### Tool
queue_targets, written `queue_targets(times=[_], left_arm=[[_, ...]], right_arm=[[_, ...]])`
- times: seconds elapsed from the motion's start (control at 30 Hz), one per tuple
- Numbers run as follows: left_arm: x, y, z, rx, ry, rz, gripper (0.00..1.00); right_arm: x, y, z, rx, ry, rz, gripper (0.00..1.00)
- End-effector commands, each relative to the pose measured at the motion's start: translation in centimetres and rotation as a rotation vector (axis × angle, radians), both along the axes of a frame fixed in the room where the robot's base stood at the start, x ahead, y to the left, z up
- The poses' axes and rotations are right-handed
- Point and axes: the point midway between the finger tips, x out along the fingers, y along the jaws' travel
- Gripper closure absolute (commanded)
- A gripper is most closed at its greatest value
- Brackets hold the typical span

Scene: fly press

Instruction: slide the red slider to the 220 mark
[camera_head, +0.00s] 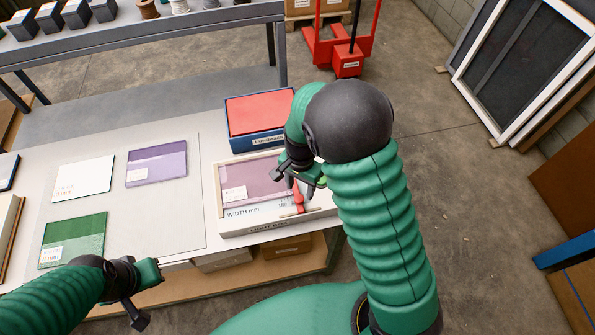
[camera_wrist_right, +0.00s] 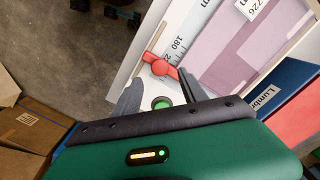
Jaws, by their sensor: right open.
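The red slider (camera_head: 298,197) sits on the white ruled strip of the light box (camera_head: 262,228), near the strip's right end. In the right wrist view the red slider (camera_wrist_right: 160,67) lies across the scale, just past the printed 180; the marks under and beyond it are partly covered. My right gripper (camera_head: 302,186) is over the light box's right part. In the wrist view my right gripper (camera_wrist_right: 160,88) is open, its dark fingers on either side of the slider, the right fingertip close to it. Contact is unclear. My left gripper (camera_head: 143,296) is low at the left, away from the slider.
A purple sheet (camera_head: 240,179) lies in the light box. A blue box with a red top (camera_head: 262,113) stands behind it. White (camera_head: 84,179), purple (camera_head: 157,163) and green (camera_head: 73,240) sheets lie on the table's left. My right arm covers the area right of the light box.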

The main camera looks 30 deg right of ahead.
Motion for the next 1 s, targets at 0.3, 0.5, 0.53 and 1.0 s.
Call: queue_targets(times=[0.3, 0.5, 0.53, 1.0], left_arm=[[0.0, 0.0, -0.2, 0.0, 0.0, 0.001, 1.0], [0.0, 0.0, -0.3, 0.0, 0.0, 0.001, 1.0], [0.0, 0.0, -0.3, 0.0, 0.0, 0.001, 1.0], [0.0, 0.0, -0.3, 0.0, 0.0, 0.0, 1.0]], right_arm=[[0.1, 1.0, 9.2, -0.006, -0.003, 0.004, 0.5], [0.0, 0.9, 11.9, -0.007, 0.002, 0.004, 0.5], [0.0, 0.9, 12.0, -0.006, 0.002, 0.003, 0.5], [-0.2, 1.1, 12.1, -0.006, 0.001, 0.012, 0.5]])
